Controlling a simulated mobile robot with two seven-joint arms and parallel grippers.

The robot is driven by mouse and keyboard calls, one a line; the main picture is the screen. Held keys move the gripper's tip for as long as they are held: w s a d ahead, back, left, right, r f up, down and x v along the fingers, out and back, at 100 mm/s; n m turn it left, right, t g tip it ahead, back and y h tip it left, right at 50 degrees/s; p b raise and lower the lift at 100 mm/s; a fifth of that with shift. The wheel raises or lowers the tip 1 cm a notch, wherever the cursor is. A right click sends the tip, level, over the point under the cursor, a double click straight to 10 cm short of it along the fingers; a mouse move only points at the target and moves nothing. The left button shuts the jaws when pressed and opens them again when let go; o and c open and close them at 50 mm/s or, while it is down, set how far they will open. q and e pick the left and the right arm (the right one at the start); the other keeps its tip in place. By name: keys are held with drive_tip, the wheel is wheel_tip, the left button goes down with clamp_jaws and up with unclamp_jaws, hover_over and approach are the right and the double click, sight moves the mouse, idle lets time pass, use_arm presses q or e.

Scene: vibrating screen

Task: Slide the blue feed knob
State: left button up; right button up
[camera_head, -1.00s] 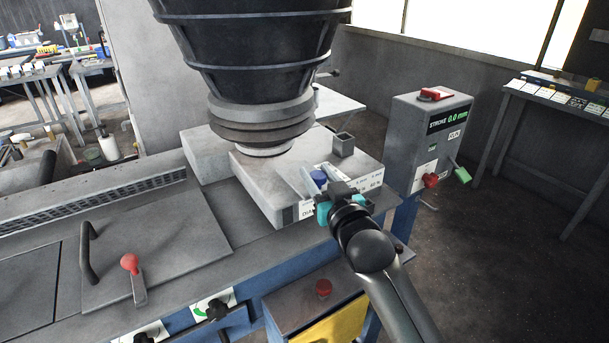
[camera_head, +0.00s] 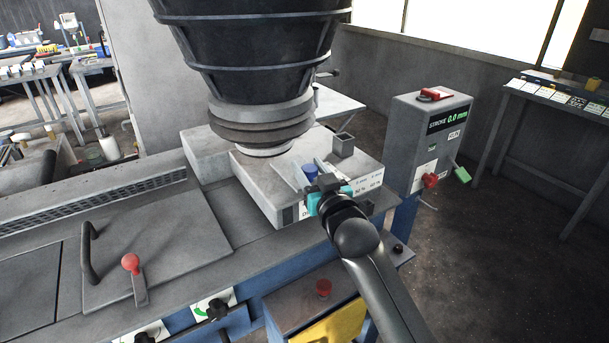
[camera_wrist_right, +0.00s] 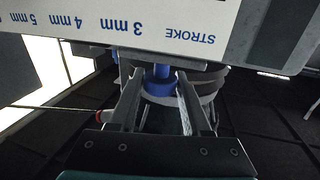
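The blue feed knob (camera_head: 310,171) stands on the light grey box (camera_head: 262,186) under the hopper. My right gripper (camera_head: 313,177) reaches it from the front right, with one finger on each side of the knob. In the right wrist view, the blue knob (camera_wrist_right: 161,82) shows between the two spread fingertips (camera_wrist_right: 156,88). The right fingertip looks close to it, but I cannot tell whether it touches. The gripper is open. The knob's lower part is partly hidden in the head view. My left gripper is not in view.
The black hopper (camera_head: 255,60) hangs just behind the knob. A small square tube (camera_head: 343,145) stands on the box to the right. The grey stroke control box (camera_head: 408,140) is farther right. A red-knobbed lever (camera_head: 131,264) is at the front left.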

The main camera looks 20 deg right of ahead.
sight(313, 173)
drive_tip(key=o, duration=0.3)
drive_tip(key=shift+o, duration=0.2)
drive_tip(key=shift+s+a+p, duration=0.15)
drive_tip(key=shift+s+p, duration=0.9)
drive_tip(key=shift+s, duration=0.75)
drive_tip(key=shift+s+a+p, duration=0.1)
drive_tip(key=shift+s+p, duration=0.35)
drive_tip(key=shift+s, duration=0.8)
